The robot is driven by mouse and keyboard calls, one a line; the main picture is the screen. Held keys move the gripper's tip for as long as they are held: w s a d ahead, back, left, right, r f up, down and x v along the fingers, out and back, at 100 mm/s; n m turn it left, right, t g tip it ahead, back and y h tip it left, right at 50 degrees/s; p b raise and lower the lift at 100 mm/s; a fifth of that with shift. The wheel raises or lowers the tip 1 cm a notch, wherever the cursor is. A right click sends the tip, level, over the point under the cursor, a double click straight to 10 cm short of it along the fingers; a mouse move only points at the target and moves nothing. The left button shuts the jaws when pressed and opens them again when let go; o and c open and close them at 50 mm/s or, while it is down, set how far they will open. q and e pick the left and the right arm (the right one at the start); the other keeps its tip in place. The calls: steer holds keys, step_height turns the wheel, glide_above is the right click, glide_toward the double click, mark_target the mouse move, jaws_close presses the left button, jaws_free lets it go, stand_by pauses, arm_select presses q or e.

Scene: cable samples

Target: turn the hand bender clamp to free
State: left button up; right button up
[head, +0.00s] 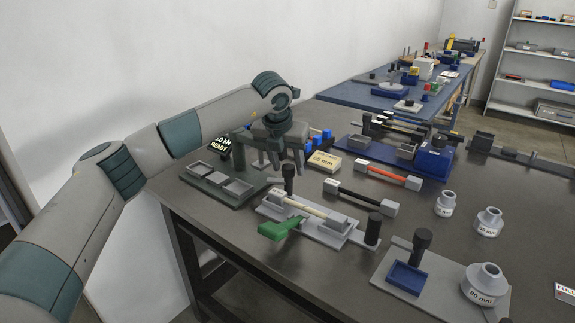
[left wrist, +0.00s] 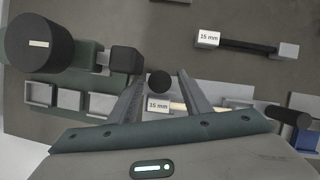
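The hand bender is a light grey base plate (head: 330,232) on the dark table, with a cream cable sample (head: 312,207) lying along it. A green handle (head: 279,229) sticks out at its front. A black upright knob (head: 288,178) stands at its back left end and a black post (head: 373,229) at its right end. My left gripper (head: 287,160) is above the back left end, pointing down. In the left wrist view its fingers (left wrist: 158,78) are open, with the black knob (left wrist: 158,83) seen between their tips; I cannot tell if they touch it. My right gripper is not in view.
A grey-green fixture with open trays (head: 222,186) stands just left of the bender. A black cable sample (head: 360,197) lies behind it. A blue-pocketed plate (head: 407,277) and grey cylinders (head: 484,282) are at front right. Racks and a blue device (head: 433,160) stand further back.

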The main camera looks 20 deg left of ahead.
arm_select(q)
steer(key=shift+r, duration=0.15)
steer(key=v, duration=1.7)
steer(key=shift+b, duration=0.4)
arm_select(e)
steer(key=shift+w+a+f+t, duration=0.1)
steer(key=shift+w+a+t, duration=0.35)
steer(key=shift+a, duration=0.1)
arm_select(q)
steer(key=shift+d+r, duration=0.1)
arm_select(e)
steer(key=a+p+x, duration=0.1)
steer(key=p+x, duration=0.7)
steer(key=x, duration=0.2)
arm_select(q)
steer(key=w+r+n+g+p, duration=0.1)
steer(key=w+n+g+p, duration=0.3)
steer(key=w+n+p, duration=0.3)
steer(key=shift+w+d+r+n+g+p, duration=0.25)
steer(key=shift+n+p, duration=0.55)
steer(key=shift+n, duration=1.7)
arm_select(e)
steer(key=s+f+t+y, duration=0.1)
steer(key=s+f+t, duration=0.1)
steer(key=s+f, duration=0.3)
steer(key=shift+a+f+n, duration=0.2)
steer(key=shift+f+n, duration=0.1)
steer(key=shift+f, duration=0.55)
